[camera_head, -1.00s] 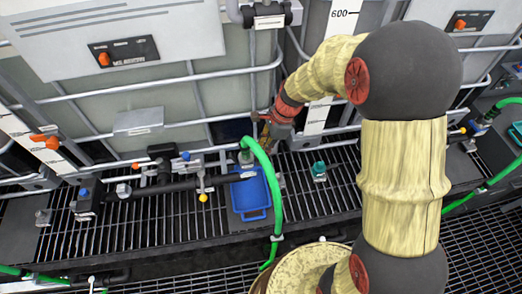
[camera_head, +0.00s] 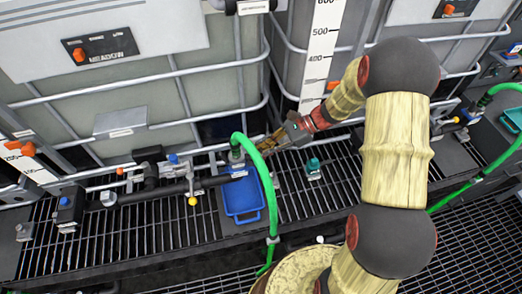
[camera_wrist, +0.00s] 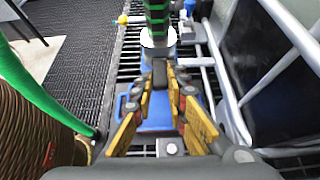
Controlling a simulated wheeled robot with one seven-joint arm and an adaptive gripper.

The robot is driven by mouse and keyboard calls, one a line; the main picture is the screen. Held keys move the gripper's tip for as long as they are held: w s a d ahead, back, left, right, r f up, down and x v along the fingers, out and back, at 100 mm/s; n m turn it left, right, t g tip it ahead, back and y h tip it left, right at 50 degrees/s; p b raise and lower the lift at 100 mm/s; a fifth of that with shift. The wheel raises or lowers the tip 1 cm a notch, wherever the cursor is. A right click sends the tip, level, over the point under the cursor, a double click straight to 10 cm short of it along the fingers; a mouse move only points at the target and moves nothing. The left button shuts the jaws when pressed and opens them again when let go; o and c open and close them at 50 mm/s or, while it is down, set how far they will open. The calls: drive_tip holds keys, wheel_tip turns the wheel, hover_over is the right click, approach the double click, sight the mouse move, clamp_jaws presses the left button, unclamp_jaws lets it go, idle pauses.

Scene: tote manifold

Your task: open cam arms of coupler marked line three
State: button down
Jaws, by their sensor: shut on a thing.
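The coupler (camera_head: 237,157) sits at the end of the green hose (camera_head: 248,140), on the pipe above a blue tray (camera_head: 262,207). In the wrist view the coupler shows as a pale collar (camera_wrist: 158,42) under the green-banded hose end. A short grey cam arm (camera_wrist: 159,74) points from it toward me. My gripper (camera_head: 252,147) is just right of the coupler; in the wrist view its fingertips (camera_wrist: 161,88) are close together around the cam arm, shut on it. The other cam arm is not clearly seen. I cannot read a line three marking.
The tote marked MEADOW (camera_head: 112,95) stands behind in its cage. Left of the coupler runs a dark pipe (camera_head: 130,193) with a yellow-knobbed valve (camera_head: 193,201). A teal fitting (camera_head: 312,166) is to the right. The hose loops over the grating in front.

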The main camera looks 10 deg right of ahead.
idle(0.3)
drive_tip(key=c, duration=1.8)
unclamp_jaws()
drive_tip(key=shift+o, duration=0.2)
drive_tip(key=v, duration=1.2)
drive_tip(key=shift+f, duration=0.25)
drive_tip(key=shift+d, duration=0.1)
